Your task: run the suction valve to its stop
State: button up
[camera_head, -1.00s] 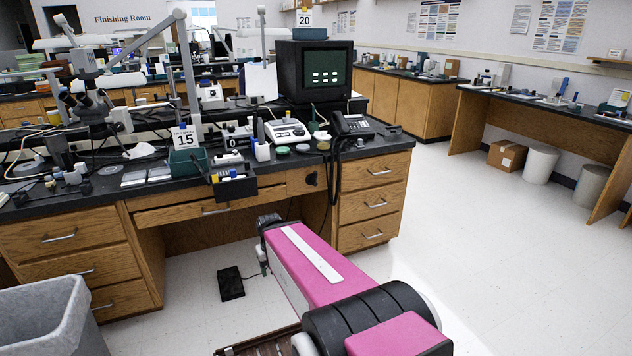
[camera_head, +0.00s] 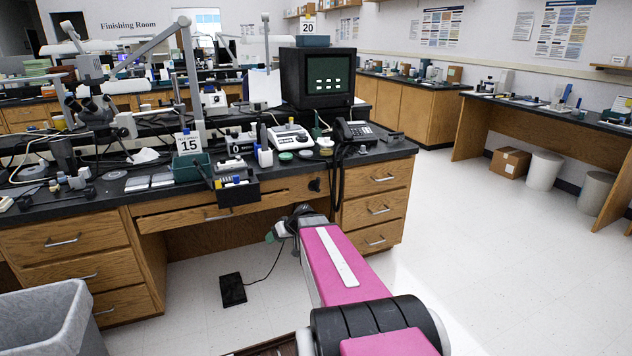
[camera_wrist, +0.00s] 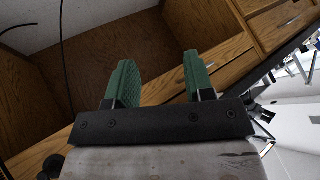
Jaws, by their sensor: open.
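A dark round knob (camera_head: 314,184) sits on the wooden front under the desk top, below the phone. It may be the suction valve; its details are too small to tell. My gripper (camera_wrist: 160,80) is open and empty in the wrist view, its two green fingers spread apart before the wooden desk front. In the head view, my gripper (camera_head: 271,235) shows in part as a green bit beyond the pink arm, low in front of the desk and left of and below the knob. A dark rounded thing (camera_wrist: 51,166) at the wrist view's lower left cannot be identified.
The black desk top (camera_head: 398,149) carries a phone (camera_head: 358,131), a monitor (camera_head: 317,80) and several instruments. Drawers (camera_head: 375,209) stand right of the knee space. A black foot pedal (camera_head: 232,290) with a cord lies on the floor. A grey bin (camera_head: 40,320) stands at lower left.

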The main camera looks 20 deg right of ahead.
jog(key=w+d+r+t, duration=0.4)
jog(key=w+d+t, duration=0.2)
jog(key=w+d, duration=0.4)
jog(key=m+t+h, duration=0.1)
jog(key=t+h, duration=0.3)
jog(key=t, duration=0.2)
send_near(319, 181)
jog(key=w, duration=0.5)
jog(key=w+a, duration=0.1)
jog(key=w, duration=0.3)
jog(key=w+a, duration=0.1)
jog(key=w, duration=0.2)
jog(key=shift+w+f, duration=0.1)
jog(key=shift+w, duration=0.25)
grip_shut()
